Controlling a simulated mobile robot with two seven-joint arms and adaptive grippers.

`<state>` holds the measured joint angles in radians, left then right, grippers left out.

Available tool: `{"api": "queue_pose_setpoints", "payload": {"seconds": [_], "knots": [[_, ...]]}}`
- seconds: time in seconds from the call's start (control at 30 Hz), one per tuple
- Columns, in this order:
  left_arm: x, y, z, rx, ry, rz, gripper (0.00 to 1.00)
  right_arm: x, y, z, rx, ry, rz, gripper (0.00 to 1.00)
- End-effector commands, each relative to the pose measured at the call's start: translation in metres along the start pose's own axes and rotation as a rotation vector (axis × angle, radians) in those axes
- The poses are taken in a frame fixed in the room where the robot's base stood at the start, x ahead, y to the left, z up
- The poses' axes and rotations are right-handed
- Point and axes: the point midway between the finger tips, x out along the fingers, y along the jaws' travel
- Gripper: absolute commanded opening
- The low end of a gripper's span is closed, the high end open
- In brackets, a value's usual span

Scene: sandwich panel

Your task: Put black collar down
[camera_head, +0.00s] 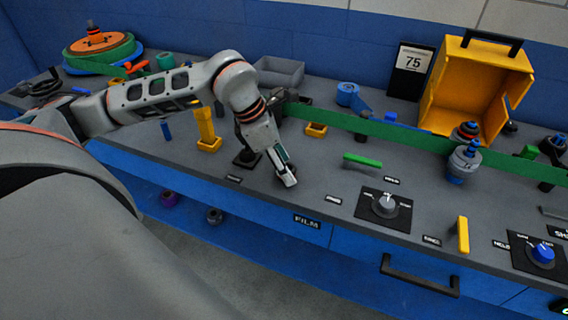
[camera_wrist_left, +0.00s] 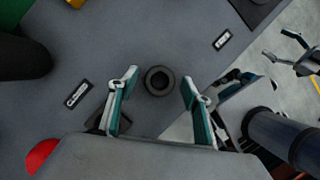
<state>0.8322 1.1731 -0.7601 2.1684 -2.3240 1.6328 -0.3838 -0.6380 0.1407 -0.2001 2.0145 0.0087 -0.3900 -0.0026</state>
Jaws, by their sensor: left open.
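The black collar (camera_wrist_left: 159,80), a small dark ring with a round hole, lies flat on the grey bench top in the left wrist view. My left gripper (camera_wrist_left: 160,82) is open, with one finger on each side of the collar and a visible gap to both. In the head view my left gripper (camera_head: 287,178) points down at the bench near its front edge; I cannot make out the collar there. A gripper-shaped part (camera_wrist_left: 295,55), perhaps my right gripper, shows at the right edge of the wrist view.
A yellow post (camera_head: 206,128) and a black square base (camera_head: 247,158) stand left of the gripper. A green bar (camera_head: 362,160) and a knob panel (camera_head: 385,207) lie to the right. A yellow bin (camera_head: 473,85) stands behind. Labels mark the bench near the front edge.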

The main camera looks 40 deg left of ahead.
Motion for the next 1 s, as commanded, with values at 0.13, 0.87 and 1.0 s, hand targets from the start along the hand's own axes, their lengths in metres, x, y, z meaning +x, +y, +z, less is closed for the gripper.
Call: {"api": "queue_pose_setpoints", "payload": {"seconds": [0.13,0.87,1.0], "knots": [[-0.009,0.001,0.002,0.000,-0.001,0.002,0.49,0.000,0.001,-0.005,0.001,0.006,0.001,0.74],[-0.122,0.000,0.002,0.000,-0.001,0.002,0.49,-0.004,-0.001,-0.012,0.010,0.011,-0.005,0.74],[-0.124,0.000,0.001,0.000,-0.001,0.000,0.49,-0.006,-0.003,-0.005,0.012,-0.001,-0.008,0.74]]}}
